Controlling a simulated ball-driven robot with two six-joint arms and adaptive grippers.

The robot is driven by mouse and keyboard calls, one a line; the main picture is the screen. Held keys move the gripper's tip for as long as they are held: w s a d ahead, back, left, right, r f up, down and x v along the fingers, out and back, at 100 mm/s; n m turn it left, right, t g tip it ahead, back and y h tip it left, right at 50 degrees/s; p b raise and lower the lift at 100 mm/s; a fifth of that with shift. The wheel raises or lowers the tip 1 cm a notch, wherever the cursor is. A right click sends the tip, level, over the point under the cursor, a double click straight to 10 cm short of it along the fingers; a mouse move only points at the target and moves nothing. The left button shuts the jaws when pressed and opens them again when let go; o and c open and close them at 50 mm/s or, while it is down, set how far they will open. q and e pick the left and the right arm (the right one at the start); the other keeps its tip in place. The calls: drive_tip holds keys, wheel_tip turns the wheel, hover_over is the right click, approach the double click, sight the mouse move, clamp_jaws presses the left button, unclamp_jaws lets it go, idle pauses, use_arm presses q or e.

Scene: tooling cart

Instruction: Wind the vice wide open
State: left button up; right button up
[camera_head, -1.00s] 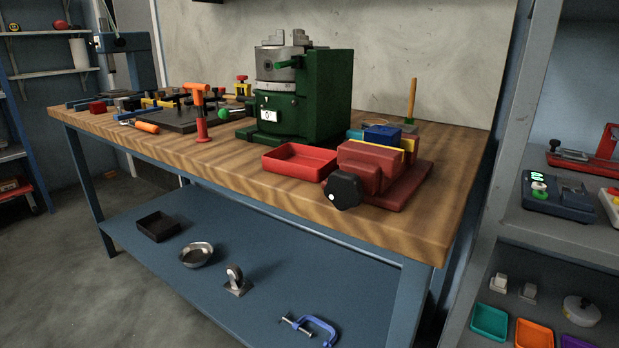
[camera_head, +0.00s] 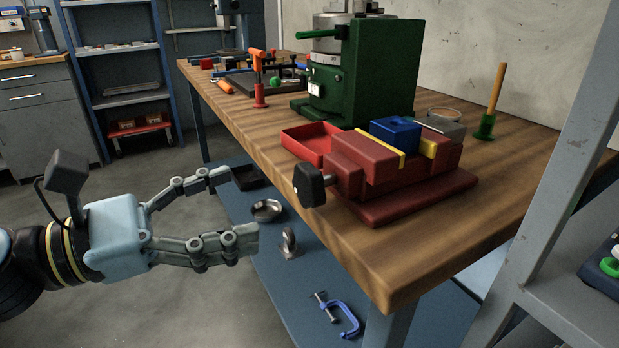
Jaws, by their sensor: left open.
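A dark red vice (camera_head: 372,167) sits on the wooden bench near its front edge. Its black knob (camera_head: 309,185) sticks out over the front edge, toward the left. A blue block (camera_head: 395,133) sits between the vice's jaws, which have yellow faces. My left gripper (camera_head: 245,207) is open and empty, in front of the bench. Its fingers point right toward the knob, and it stands apart from it, to the left and lower in the picture. My right gripper is out of view.
A red tray (camera_head: 308,143) stands behind the knob, and a green machine (camera_head: 370,68) behind that. A yellow-handled tool (camera_head: 494,100) stands upright to the right. A grey shelf post (camera_head: 560,190) rises at the right. The lower shelf (camera_head: 290,300) holds a blue clamp (camera_head: 338,314).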

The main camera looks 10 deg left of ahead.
sight(300, 183)
use_arm(q)
drive_tip(key=p+x, duration=0.1)
drive_tip(key=x, duration=0.9)
drive_tip(key=shift+w+d, duration=0.15)
drive_tip(key=shift+d, duration=0.1)
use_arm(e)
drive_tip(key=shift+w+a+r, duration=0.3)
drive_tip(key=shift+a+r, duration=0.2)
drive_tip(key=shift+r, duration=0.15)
use_arm(q)
drive_tip(key=c, duration=1.2)
drive_tip(key=shift+a+r+n+p, duration=0.1)
drive_tip(key=shift+r+n+p, duration=0.1)
drive_tip(key=shift+n+p, duration=0.55)
drive_tip(key=shift+w+n+p, duration=0.1)
drive_tip(key=shift+n+p, duration=0.85)
drive_tip(key=shift+p, duration=0.2)
drive_tip(key=shift+w+a+f+n+p, duration=0.1)
drive_tip(key=shift+n+p, duration=1.15)
drive_tip(key=shift+n, duration=0.45)
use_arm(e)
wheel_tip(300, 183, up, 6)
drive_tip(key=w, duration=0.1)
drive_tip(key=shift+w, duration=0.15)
